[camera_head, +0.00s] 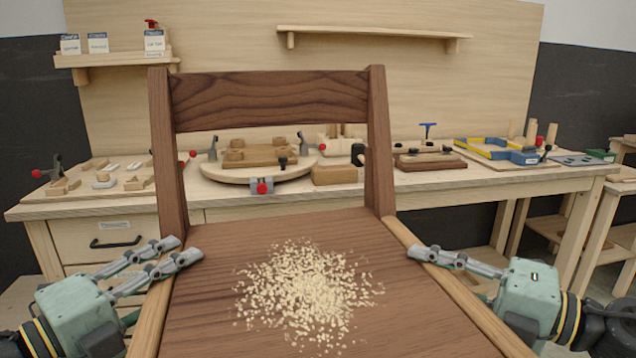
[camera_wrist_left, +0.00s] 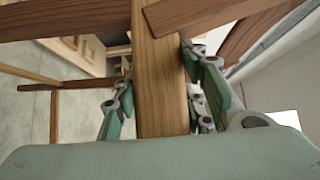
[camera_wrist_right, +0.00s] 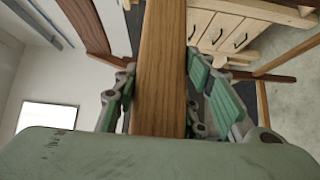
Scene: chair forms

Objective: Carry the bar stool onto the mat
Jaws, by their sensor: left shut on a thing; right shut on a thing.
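The bar stool (camera_head: 268,100) is dark brown wood with a tall back, a flat seat and lighter side rails. It fills the middle of the head view, its back towards the workbench. My left gripper (camera_head: 182,249) is shut on the left side rail, which runs between its fingers in the left wrist view (camera_wrist_left: 160,85). My right gripper (camera_head: 422,253) is shut on the right side rail, also between its fingers in the right wrist view (camera_wrist_right: 160,80). Pale wood chips (camera_head: 305,290) lie scattered on the seat. The stool's feet are hidden in the head view. No mat is visible.
A long workbench (camera_head: 440,182) with clamps, jigs and wood blocks stands behind the stool. A shelf with small boxes (camera_head: 120,60) hangs at the upper left. Another wooden bench (camera_head: 612,215) stands at the right. Grey floor (camera_wrist_left: 30,115) shows in the left wrist view.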

